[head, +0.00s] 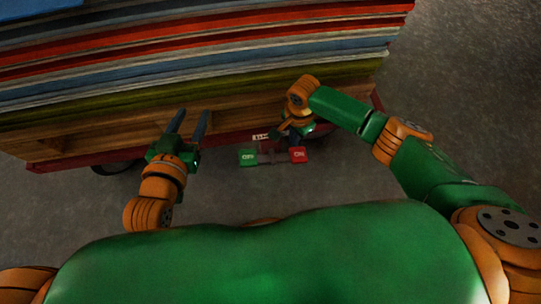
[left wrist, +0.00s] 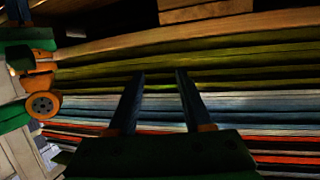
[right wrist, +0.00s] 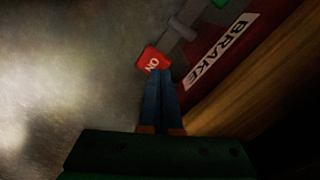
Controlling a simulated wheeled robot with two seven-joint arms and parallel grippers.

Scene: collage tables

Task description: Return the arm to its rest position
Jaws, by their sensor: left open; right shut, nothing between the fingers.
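My left gripper (head: 189,118) is open and empty in front of the cart's side. In the left wrist view, its two fingers (left wrist: 160,74) stand apart before the stacked sheets. My right gripper (right wrist: 158,74) is shut with nothing between its fingers. Its tips overlap the edge of the red ON pedal (right wrist: 151,58) in the right wrist view; I cannot tell whether they touch it. In the head view, my right arm bends down to the cart's lower edge, beside the red pedal (head: 298,155). The green OFF pedal (head: 248,157) is left of it.
A stack of coloured sheets (head: 200,50) lies on a wooden pallet (head: 95,133) on a red cart (head: 60,164). A BRAKE label (right wrist: 222,48) is on the cart's edge. Dark wheels show below. Grey floor (head: 465,90) is clear at the right.

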